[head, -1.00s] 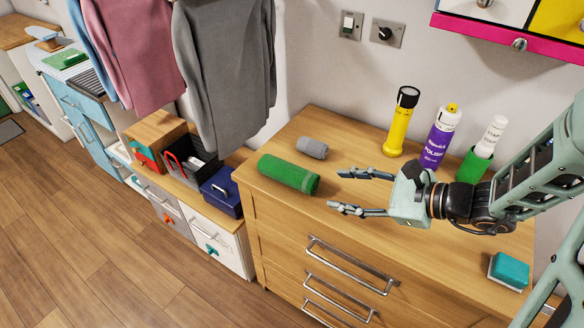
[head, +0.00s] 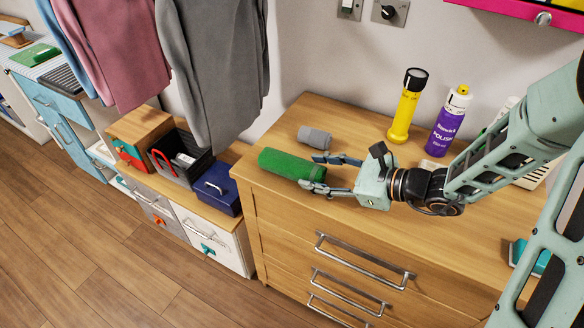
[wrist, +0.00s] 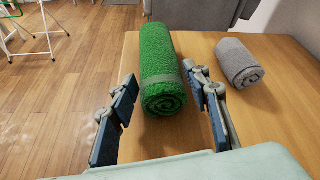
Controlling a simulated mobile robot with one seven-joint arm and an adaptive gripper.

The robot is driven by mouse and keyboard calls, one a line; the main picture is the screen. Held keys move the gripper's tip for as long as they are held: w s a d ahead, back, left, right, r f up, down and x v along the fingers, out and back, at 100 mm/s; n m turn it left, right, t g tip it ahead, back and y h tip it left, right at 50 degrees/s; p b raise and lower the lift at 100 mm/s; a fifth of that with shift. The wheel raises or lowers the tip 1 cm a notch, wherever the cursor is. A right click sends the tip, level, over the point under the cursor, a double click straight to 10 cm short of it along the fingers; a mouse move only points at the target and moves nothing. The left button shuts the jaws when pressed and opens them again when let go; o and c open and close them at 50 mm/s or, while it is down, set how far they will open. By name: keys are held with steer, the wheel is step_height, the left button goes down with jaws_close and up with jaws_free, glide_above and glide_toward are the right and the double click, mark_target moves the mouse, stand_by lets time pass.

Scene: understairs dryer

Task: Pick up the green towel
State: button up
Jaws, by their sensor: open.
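The green towel (head: 284,164) is rolled up and lies on the top of the wooden dresser, near its left end. In the wrist view the green towel (wrist: 160,62) points away from me, with its spiral end toward me. My gripper (head: 318,172) is open at the towel's right end. In the wrist view my gripper's fingers (wrist: 162,112) stand on either side of the towel's near end. The right finger looks close to the towel; a gap shows on the left. Whether either finger touches it I cannot tell.
A small grey rolled towel (head: 314,138) lies just behind the green one. A yellow flashlight (head: 406,106) and a purple polish can (head: 446,122) stand farther right on the dresser top (head: 330,112). Grey clothing (head: 216,70) hangs at the left.

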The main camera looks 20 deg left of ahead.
mark_target(298, 169)
steer(key=shift+x, duration=2.8)
steer(key=shift+s+a+r, duration=0.1)
steer(key=shift+r, duration=0.1)
steer(key=shift+c, duration=0.7)
steer(key=c, duration=0.7)
